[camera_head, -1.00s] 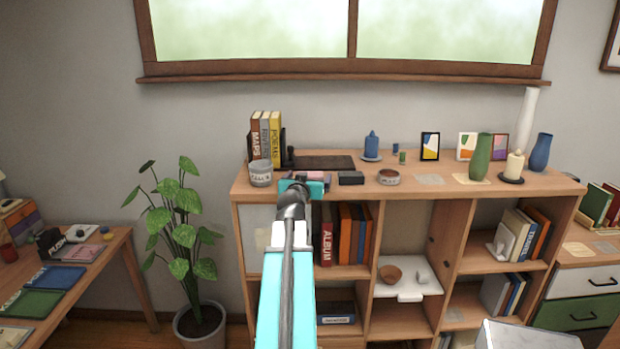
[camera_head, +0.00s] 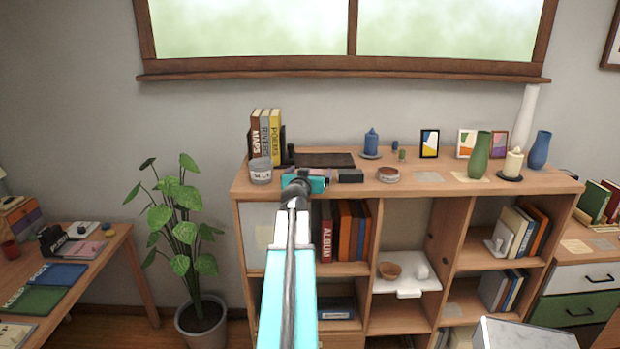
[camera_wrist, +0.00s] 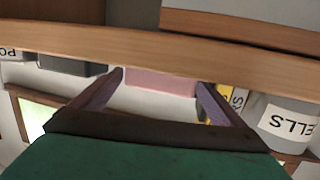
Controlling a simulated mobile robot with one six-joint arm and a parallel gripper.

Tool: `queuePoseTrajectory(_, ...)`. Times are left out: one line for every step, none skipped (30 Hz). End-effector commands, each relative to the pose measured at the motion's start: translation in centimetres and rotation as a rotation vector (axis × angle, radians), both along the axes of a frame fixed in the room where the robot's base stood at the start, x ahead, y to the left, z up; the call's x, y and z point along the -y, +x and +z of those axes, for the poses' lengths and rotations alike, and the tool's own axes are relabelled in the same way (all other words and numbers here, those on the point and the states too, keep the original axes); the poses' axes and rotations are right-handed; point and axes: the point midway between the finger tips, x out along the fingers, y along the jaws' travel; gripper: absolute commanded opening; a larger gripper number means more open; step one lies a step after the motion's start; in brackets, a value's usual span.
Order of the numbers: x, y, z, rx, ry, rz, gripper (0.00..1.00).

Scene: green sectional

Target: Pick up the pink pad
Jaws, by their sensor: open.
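The pink pad (camera_wrist: 160,80) shows in the wrist view as a flat pink patch between my two purple fingers, at the wooden front edge of the shelf top. Its far part is cut off by that edge. My gripper (camera_wrist: 160,88) is open, with a finger on either side of the pad's visible part; I cannot tell whether they touch it. In the head view my gripper (camera_head: 304,176) is at the front left of the shelf top, and my arm and wrist mostly hide the pad there.
A labelled grey cup (camera_head: 260,171) stands left of my gripper, and a small black box (camera_head: 350,176) right of it. Upright books (camera_head: 265,138) and a dark flat tray (camera_head: 325,160) lie behind. A round tin (camera_head: 388,174) is farther right.

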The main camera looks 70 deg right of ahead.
Motion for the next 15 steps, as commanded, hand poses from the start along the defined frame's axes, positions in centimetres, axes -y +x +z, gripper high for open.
queuePoseTrajectory(0.0, 0.01, 0.0, 0.0, 0.0, 0.0, 0.9)
queuePoseTrajectory(0.0, 0.01, 0.01, 0.0, 0.0, 0.0, 0.85)
queuePoseTrajectory(0.0, 0.01, 0.0, 0.0, 0.0, 0.0, 0.79)
queuePoseTrajectory(-0.01, 0.01, 0.01, 0.0, 0.0, 0.0, 0.74)
queuePoseTrajectory(-0.01, 0.01, 0.0, 0.0, 0.0, 0.0, 0.69)
queuePoseTrajectory(-0.01, 0.01, 0.0, 0.0, 0.0, 0.0, 0.62)
queuePoseTrajectory(-0.01, 0.01, 0.0, 0.0, 0.0, 0.0, 0.57)
queuePoseTrajectory(-0.01, 0.01, 0.0, 0.0, 0.0, 0.0, 0.55)
queuePoseTrajectory(-0.01, 0.01, 0.0, 0.0, 0.0, 0.0, 0.55)
queuePoseTrajectory(-0.01, 0.01, 0.01, 0.0, 0.0, 0.0, 0.55)
queuePoseTrajectory(-0.01, 0.01, 0.01, 0.0, 0.0, 0.0, 0.55)
queuePoseTrajectory(-0.01, 0.02, 0.01, 0.0, 0.0, 0.0, 0.55)
queuePoseTrajectory(-0.01, 0.02, 0.01, 0.0, 0.0, 0.0, 0.55)
queuePoseTrajectory(-0.01, 0.02, 0.01, 0.0, 0.0, 0.0, 0.55)
queuePoseTrajectory(-0.01, 0.02, 0.02, 0.0, 0.0, 0.0, 0.55)
